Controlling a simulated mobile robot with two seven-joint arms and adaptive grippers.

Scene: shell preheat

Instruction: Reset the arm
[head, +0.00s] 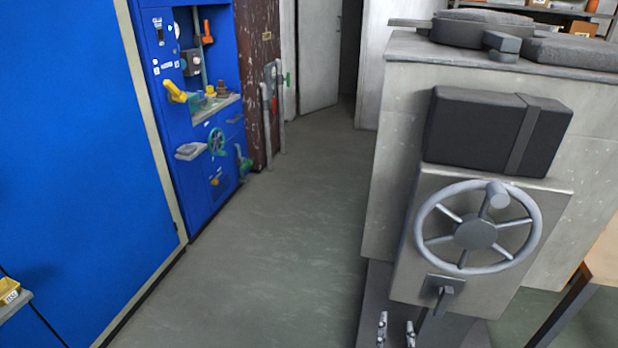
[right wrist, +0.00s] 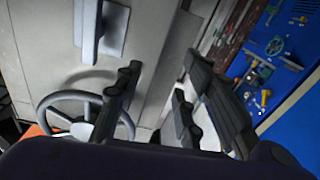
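My right gripper (head: 396,330) shows at the bottom of the head view, its two fingertips pointing up and apart. In the right wrist view my right gripper (right wrist: 155,105) is open, with nothing between its fingers. In the head view it is below and left of a grey machine's handwheel (head: 476,232) and a small dark lever (head: 445,292). The handwheel shows behind the fingers at the left of the right wrist view (right wrist: 70,100). I cannot tell if the gripper touches anything. My left gripper is not in view.
The grey machine (head: 400,150) fills the right side, with a dark box (head: 475,130) above the wheel. A blue cabinet (head: 85,150) and a blue tool station (head: 215,190) with valves stand at left. The floor (head: 270,250) between is clear. A table (head: 605,255) edges in at right.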

